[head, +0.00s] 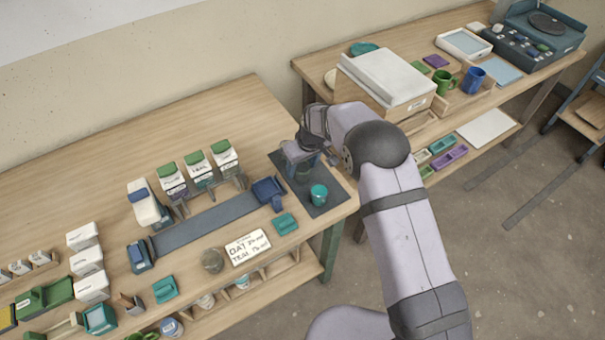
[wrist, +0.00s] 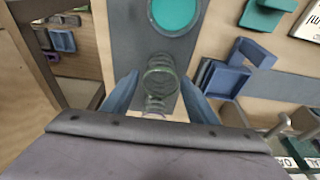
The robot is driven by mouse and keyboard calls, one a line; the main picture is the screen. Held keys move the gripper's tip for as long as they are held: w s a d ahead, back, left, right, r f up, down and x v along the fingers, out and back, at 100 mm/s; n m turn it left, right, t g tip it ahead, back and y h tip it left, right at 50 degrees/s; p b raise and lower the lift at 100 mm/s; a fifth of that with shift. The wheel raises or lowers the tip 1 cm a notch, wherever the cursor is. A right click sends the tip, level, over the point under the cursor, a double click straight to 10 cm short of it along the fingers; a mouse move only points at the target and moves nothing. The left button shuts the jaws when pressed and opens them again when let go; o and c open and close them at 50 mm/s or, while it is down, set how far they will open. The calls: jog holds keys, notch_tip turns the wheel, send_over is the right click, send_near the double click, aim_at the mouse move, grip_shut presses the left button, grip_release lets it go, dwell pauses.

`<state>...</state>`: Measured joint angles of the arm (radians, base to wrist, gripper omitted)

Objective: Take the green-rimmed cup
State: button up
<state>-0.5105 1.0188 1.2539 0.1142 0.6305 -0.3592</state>
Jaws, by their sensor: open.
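The green-rimmed cup (wrist: 160,78) is clear, with a pale green rim, and shows in the wrist view on a dark grey mat (wrist: 222,8). My gripper (wrist: 157,88) is open, with one blue finger on each side of the cup in that view. I cannot tell whether either finger touches it. More clear rings show below the cup, partly hidden by my gripper's body. In the head view my gripper (head: 302,170) is over the mat (head: 336,196) and largely hides the cup.
A teal cup (head: 319,194) stands close by on the mat; it also shows in the wrist view (wrist: 174,12). Blue trays (head: 268,190) lie left of the mat. A teal block (head: 285,223) and a lettered card (head: 247,247) lie nearer the front edge.

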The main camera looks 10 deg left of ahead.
jog(key=c, duration=0.7)
jog(key=shift+o, duration=0.2)
jog(key=shift+r, duration=0.1)
notch_tip(320, 180, up, 7)
jog(key=p, duration=0.4)
jog(key=shift+r, duration=0.2)
